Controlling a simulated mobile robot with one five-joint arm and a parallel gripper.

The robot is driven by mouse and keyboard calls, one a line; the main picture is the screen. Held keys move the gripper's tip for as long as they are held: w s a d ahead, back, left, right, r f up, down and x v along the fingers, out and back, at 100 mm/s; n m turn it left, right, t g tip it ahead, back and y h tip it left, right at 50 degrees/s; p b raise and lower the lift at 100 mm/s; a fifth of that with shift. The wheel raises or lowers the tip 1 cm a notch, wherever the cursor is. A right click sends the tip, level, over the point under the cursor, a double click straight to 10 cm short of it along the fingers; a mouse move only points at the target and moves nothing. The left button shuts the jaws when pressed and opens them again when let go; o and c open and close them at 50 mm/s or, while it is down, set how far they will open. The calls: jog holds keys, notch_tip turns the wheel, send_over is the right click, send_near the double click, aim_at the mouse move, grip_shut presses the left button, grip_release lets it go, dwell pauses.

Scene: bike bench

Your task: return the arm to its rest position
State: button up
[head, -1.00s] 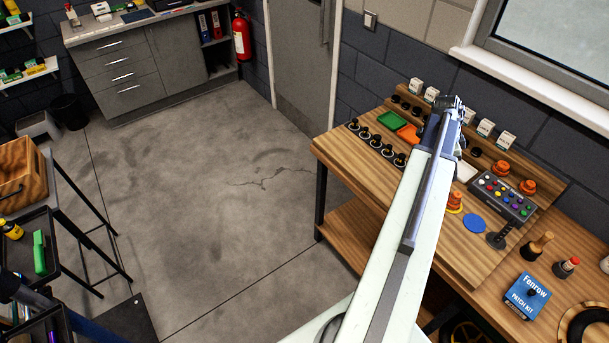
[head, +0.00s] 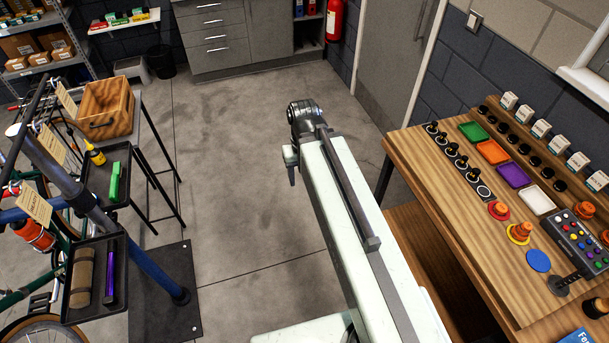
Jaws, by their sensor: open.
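My arm reaches forward over the open floor in the head view, clear of the workbench on the right. My gripper (head: 291,165) shows only in part at the arm's far end, pointing down. Its fingers are mostly hidden by the arm, and I see nothing held in it. The wooden workbench (head: 424,160) stands to the right, apart from the arm.
The bench holds colored trays, such as a green one (head: 472,132), black knobs, orange pieces and a button box (head: 580,232). At left are a wooden crate (head: 107,108), black trays and a bike stand (head: 160,265). Concrete floor (head: 230,210) lies free between.

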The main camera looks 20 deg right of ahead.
notch_tip(320, 180, down, 8)
jog(key=b, duration=0.8)
jog(key=shift+f, duration=0.15)
